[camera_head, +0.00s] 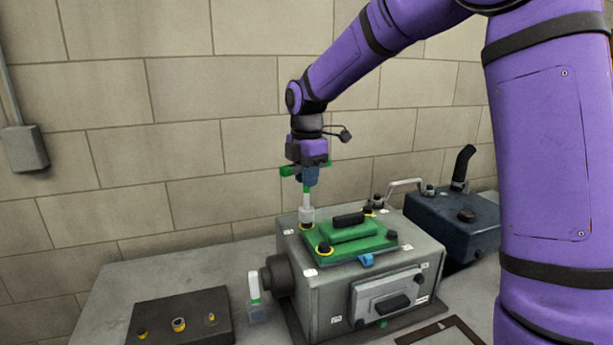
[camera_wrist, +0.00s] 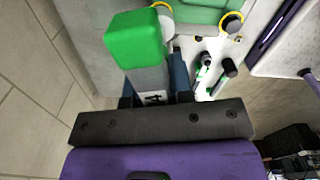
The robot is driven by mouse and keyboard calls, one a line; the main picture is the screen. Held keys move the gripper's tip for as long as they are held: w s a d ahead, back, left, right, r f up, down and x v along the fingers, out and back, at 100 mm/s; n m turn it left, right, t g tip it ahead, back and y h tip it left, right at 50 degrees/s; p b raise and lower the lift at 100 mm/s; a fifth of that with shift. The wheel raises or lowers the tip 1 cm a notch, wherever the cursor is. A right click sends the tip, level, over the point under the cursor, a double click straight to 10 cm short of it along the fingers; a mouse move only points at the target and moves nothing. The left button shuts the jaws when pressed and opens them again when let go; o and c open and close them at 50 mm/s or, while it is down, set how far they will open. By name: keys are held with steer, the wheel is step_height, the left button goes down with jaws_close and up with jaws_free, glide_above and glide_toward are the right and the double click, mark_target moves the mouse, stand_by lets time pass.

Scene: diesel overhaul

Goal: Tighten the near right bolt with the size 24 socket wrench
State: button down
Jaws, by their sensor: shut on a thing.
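My gripper (camera_head: 308,172) is shut on a socket wrench (camera_head: 306,213) with a green part and a grey socket. The wrench hangs upright over the back left corner of the green cover (camera_head: 345,238). Its socket is at or just above the yellow-ringed bolt there; contact is unclear. In the wrist view, the wrench's green end (camera_wrist: 133,40) and a small number label show by my gripper (camera_wrist: 154,88); the number is hard to read. The near right bolt (camera_head: 391,235) is at the cover's right front corner, apart from the wrench. The near left bolt (camera_head: 324,248) has a yellow ring.
The cover sits on a grey engine block (camera_head: 325,290). Another green-and-white tool (camera_head: 254,287) stands left of it. A dark tray (camera_head: 205,301) holds several small parts. A dark blue container (camera_head: 455,225) is at the back right. The table (camera_head: 120,282) has clear room at left.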

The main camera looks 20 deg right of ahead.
steer(key=n, duration=0.4)
steer(key=shift+n, duration=0.4)
steer(key=n, duration=0.4)
steer(key=shift+f, duration=0.15)
